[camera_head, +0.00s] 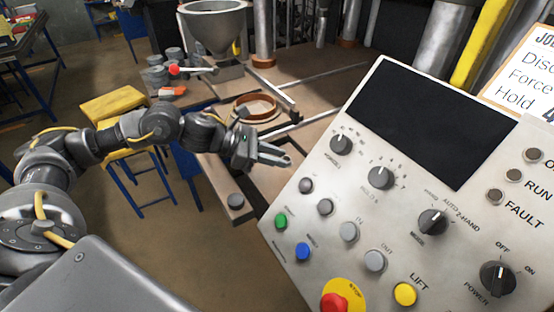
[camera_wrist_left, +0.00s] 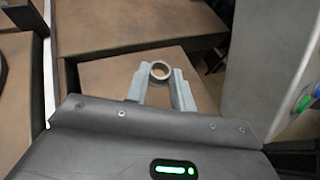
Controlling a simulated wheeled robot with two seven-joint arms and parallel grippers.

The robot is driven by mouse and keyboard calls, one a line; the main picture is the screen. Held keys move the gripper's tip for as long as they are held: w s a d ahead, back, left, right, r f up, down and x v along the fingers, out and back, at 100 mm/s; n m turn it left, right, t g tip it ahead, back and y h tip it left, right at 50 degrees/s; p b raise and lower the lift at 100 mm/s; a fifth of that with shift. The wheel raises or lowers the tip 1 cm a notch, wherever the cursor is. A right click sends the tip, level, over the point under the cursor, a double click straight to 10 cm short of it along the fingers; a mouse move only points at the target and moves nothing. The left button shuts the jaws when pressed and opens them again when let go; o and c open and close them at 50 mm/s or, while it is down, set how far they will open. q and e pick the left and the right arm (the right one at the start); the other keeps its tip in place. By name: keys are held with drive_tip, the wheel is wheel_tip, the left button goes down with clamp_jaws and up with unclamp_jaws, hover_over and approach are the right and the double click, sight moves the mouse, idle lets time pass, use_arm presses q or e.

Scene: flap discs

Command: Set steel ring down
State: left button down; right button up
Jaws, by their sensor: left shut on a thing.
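The steel ring (camera_wrist_left: 160,71) is a small grey ring with a brownish inside. In the left wrist view it sits between the two fingertips of my left gripper (camera_wrist_left: 160,85), which is shut on it. The wooden surface shows through and around it, and I cannot tell its height above that surface. In the head view my left gripper (camera_head: 284,160) is over the front part of the wooden bench (camera_head: 320,98), close to the left edge of the control panel. I cannot make out the ring there. My right gripper is not in view.
The grey control panel (camera_head: 414,200) with knobs and buttons fills the right side. A brown ring-shaped fixture (camera_head: 255,107) lies on the bench behind my gripper. A grey bowl (camera_head: 213,25) and a red-knobbed lever (camera_head: 174,70) stand farther back. A yellow stool (camera_head: 115,103) is left.

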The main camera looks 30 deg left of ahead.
sight(277, 174)
use_arm(q)
drive_tip(key=shift+w+f, duration=0.35)
wheel_tip(277, 174, down, 3)
drive_tip(key=shift+w+d+r+p, duration=0.1)
drive_tip(key=shift+p, duration=1.15)
drive_tip(key=shift+f, duration=0.25)
drive_tip(key=shift+f, duration=0.1)
drive_tip(key=shift+f+b, duration=0.2)
drive_tip(key=shift+b, duration=0.25)
drive_tip(key=c, duration=1.2)
unclamp_jaws()
drive_tip(key=shift+r, duration=0.1)
